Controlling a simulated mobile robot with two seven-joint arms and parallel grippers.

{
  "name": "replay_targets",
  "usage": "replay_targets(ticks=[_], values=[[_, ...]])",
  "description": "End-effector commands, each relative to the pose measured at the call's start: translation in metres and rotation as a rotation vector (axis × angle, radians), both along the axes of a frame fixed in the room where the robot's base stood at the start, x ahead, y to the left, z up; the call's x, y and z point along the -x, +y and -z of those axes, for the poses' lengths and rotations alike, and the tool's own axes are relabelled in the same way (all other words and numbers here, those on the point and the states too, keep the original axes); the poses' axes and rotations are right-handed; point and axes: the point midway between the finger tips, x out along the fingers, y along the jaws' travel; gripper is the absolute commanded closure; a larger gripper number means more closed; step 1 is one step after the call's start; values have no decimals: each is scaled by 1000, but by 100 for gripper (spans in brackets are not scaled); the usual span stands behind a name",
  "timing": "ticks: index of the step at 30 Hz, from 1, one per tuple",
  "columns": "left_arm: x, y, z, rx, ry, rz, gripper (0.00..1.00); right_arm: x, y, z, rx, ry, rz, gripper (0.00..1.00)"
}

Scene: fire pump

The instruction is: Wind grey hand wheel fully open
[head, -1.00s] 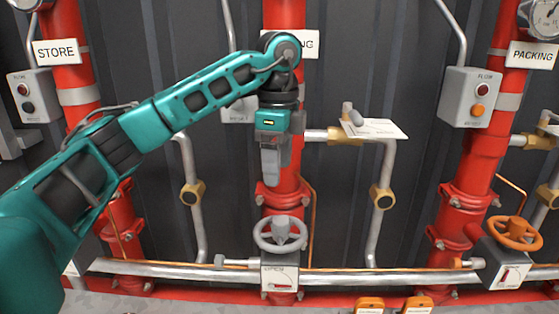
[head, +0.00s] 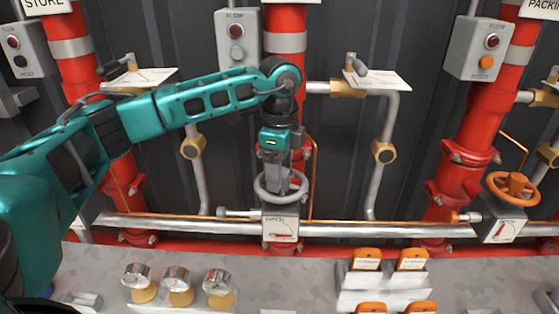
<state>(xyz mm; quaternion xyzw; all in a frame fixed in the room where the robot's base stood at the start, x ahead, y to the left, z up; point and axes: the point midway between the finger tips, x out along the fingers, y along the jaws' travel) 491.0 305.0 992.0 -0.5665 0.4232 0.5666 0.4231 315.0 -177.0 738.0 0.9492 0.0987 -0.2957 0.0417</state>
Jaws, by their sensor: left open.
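The grey hand wheel (head: 262,193) sits on a grey valve box on the middle red pipe. A white indicator plate (head: 281,229) with a red mark is on the front of the box. My left gripper (head: 279,186) points down from above, its grey fingers at the wheel's hub and overlapping the ring in the view. It is open. The fingers hide the hub and part of the rim, and I cannot tell whether they touch it. My right gripper is not in view.
An orange hand wheel (head: 512,188) stands on a similar valve at the right. A horizontal silver pipe (head: 370,230) runs behind the valves.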

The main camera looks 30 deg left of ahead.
Motion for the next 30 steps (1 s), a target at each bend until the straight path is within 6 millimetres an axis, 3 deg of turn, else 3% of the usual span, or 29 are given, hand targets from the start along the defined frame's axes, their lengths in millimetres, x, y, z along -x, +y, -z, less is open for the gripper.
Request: replay_targets(ticks=[5,26,27,30], values=[[0,0,0,0,0,0,31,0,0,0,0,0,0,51],[0,0,0,0,0,0,98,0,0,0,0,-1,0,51],[0,0,0,0,0,0,62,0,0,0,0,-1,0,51],[0,0,-1,0,0,0,72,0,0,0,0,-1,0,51]])
